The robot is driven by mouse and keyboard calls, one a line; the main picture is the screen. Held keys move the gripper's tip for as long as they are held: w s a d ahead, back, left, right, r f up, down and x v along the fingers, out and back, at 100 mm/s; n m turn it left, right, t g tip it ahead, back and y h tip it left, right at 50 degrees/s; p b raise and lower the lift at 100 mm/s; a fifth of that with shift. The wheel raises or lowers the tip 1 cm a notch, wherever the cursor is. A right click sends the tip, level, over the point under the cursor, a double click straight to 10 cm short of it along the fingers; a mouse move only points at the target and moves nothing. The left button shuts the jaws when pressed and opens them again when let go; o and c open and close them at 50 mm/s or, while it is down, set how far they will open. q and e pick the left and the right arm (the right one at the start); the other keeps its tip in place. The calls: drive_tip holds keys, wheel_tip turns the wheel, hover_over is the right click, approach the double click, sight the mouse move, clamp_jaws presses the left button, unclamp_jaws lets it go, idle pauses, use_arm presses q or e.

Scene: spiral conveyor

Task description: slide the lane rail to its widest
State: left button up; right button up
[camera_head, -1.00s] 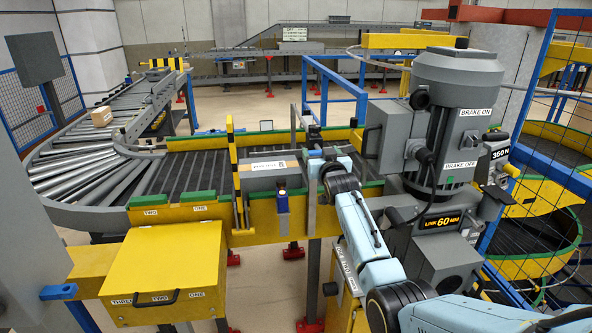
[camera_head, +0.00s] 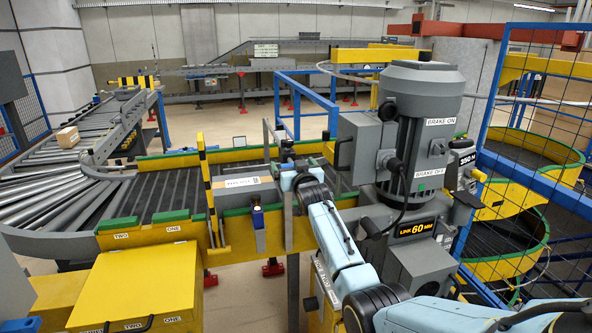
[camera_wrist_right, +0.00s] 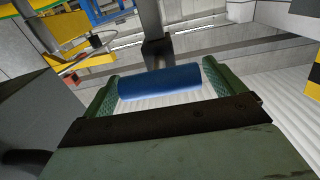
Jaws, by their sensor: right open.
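My right gripper (camera_head: 287,165) is at the right end of a grey box-like beam (camera_head: 245,192) with a printed label, above the dark roller lane. In the right wrist view, its two green fingers (camera_wrist_right: 160,87) stand apart on either side of a blue cylindrical bar (camera_wrist_right: 160,81). They are open, and I cannot tell whether they touch the bar. The bar looks like a handle, but which part is the lane rail is not clear. My left gripper is out of view.
The yellow side frame (camera_head: 180,235) carries labels ONE and TWO. A yellow-black post (camera_head: 205,180) rises left of the beam. A grey motor unit (camera_head: 420,110) marked BRAKE ON and BRAKE OFF stands close right. A blue mesh fence (camera_head: 540,110) is beyond.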

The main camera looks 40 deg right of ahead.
drive_tip(key=shift+s+a+f, duration=0.1)
drive_tip(key=shift+s+a, duration=0.1)
drive_tip(key=shift+s, duration=0.25)
drive_tip(key=v, duration=1.2)
drive_tip(key=shift+s+p, duration=0.2)
drive_tip(key=shift+p, duration=0.2)
drive_tip(key=s+a+f+n+g+y+b, duration=0.1)
drive_tip(key=s+a+f+g+y, duration=0.25)
drive_tip(key=f, duration=1.15)
drive_tip(key=s+a+f+n+g, duration=0.2)
drive_tip(key=s+a+f, duration=0.35)
drive_tip(key=f, duration=0.85)
drive_tip(key=s+a+f+n+g+y+b, duration=0.1)
drive_tip(key=s+a+f+g+y, duration=0.35)
drive_tip(key=f, duration=1.05)
drive_tip(key=s+a+f+n+g, duration=0.1)
drive_tip(key=s+f, duration=0.5)
drive_tip(key=s, duration=0.7)
drive_tip(key=s+a+f+g+h+b, duration=0.1)
drive_tip(key=s+f, duration=0.6)
drive_tip(key=s, duration=0.7)
drive_tip(key=s+a+f+n+g, duration=0.1)
drive_tip(key=s+a+f+g, duration=0.2)
drive_tip(key=s, duration=1)
wheel_tip(320, 180, down, 4)
drive_tip(key=shift+s+a+r+n+g+h, duration=0.15)
drive_tip(key=shift+s+r+n+g+h, duration=0.15)
drive_tip(key=shift+g, duration=0.1)
